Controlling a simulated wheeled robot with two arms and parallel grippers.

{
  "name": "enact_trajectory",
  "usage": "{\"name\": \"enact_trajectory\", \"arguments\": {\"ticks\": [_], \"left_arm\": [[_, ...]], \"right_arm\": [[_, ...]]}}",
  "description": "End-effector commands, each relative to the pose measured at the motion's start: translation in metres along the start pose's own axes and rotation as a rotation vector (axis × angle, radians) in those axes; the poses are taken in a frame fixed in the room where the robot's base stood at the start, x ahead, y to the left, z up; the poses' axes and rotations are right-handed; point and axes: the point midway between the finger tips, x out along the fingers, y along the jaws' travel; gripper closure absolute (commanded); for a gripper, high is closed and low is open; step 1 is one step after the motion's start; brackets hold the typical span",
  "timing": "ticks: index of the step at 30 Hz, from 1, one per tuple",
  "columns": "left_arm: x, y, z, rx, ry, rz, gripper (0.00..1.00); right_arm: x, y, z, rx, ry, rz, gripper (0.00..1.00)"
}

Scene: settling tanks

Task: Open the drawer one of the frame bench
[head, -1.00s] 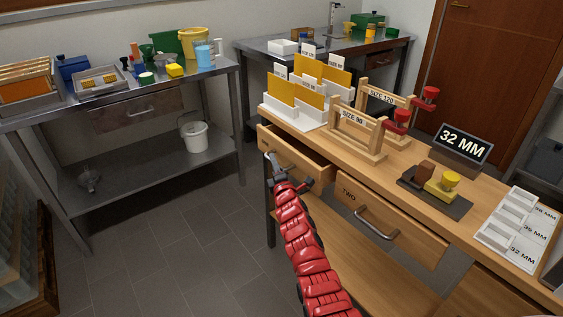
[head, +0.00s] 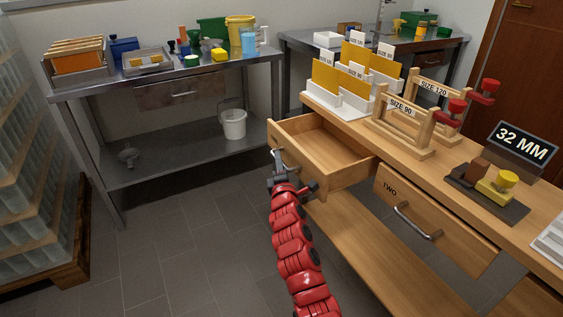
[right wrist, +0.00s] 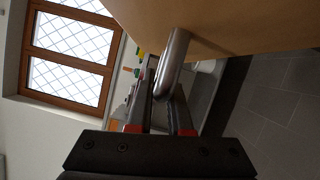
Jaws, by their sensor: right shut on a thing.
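The frame bench (head: 370,245) is a wooden workbench on the right of the head view. Its leftmost drawer (head: 322,150) stands well out from the bench front, and its empty-looking inside shows from above. My right gripper (head: 277,168) is at that drawer's front, shut on the metal bar handle (right wrist: 173,62). In the right wrist view the handle passes between the fingers, with the wooden drawer front (right wrist: 240,25) above. The drawer marked TWO (head: 437,218) beside it is shut. My left gripper is not in view.
On the bench top stand white holders with yellow sheets (head: 352,70), wooden frames (head: 410,125), a 32 MM sign (head: 524,143) and a yellow block tool (head: 497,186). A steel table (head: 165,85) stands at the left. The floor between is clear.

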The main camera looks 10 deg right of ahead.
Motion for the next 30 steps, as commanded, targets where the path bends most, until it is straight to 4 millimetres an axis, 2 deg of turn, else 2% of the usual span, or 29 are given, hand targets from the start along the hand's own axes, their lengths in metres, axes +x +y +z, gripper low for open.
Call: {"name": "enact_trajectory", "arguments": {"ticks": [2, 3, 7, 16, 20, 23, 30], "left_arm": [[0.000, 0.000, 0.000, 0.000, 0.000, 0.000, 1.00], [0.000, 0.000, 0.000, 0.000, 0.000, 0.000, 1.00], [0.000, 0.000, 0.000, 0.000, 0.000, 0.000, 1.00], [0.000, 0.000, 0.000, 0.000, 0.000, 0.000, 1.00], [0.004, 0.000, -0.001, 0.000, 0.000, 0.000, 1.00], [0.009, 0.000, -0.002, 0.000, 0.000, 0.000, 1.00], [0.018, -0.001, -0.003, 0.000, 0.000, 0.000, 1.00]], "right_arm": [[0.000, 0.001, -0.001, 0.002, 0.002, 0.001, 1.00], [0.000, 0.001, -0.001, 0.002, 0.002, 0.002, 0.77], [0.000, 0.001, -0.001, 0.001, 0.002, 0.001, 0.54], [0.000, 0.001, 0.000, 0.000, 0.001, 0.001, 0.53], [-0.007, 0.001, 0.000, -0.001, 0.000, 0.001, 0.53], [-0.019, 0.002, 0.000, -0.001, 0.000, 0.000, 0.53], [-0.067, 0.001, -0.001, -0.002, 0.003, 0.002, 0.53]]}}
